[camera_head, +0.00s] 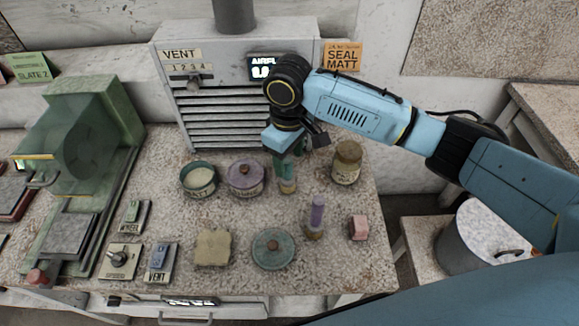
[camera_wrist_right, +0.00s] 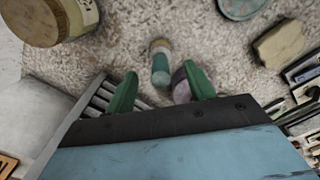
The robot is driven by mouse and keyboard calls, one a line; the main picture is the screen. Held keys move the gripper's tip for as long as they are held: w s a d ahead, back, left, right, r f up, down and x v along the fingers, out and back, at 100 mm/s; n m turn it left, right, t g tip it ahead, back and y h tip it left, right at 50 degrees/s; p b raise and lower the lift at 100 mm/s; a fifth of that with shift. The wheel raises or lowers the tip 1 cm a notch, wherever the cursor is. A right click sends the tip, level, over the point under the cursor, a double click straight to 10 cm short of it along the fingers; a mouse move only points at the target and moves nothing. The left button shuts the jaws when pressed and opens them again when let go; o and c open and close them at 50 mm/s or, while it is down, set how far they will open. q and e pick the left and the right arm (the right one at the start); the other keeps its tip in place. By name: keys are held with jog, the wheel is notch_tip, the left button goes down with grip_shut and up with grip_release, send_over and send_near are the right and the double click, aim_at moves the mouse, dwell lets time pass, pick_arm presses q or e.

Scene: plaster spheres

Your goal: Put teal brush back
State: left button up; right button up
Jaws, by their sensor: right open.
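The teal brush (camera_head: 287,185) stands roughly upright on the speckled bench, left of the amber jar and beside the purple-lidded pot. In the right wrist view, the teal brush (camera_wrist_right: 160,65) has a teal body and a tan band at one end. My right gripper (camera_head: 288,157) is above the brush and partly hides its top. In the wrist view, my right gripper (camera_wrist_right: 160,85) has its green fingers apart, with the brush in line with the gap, just past the fingertips. Whether they touch it cannot be told. My left gripper is out of view.
A purple-lidded pot (camera_head: 245,175), an open teal pot (camera_head: 198,178) and an amber jar (camera_head: 346,162) stand nearby. A purple brush (camera_head: 316,216), teal lid (camera_head: 273,248), tan block (camera_head: 213,248) and pink block (camera_head: 359,228) are nearer. The vent box (camera_head: 222,112) stands behind.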

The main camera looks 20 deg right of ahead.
notch_tip(320, 180, up, 6)
dwell(1.6)
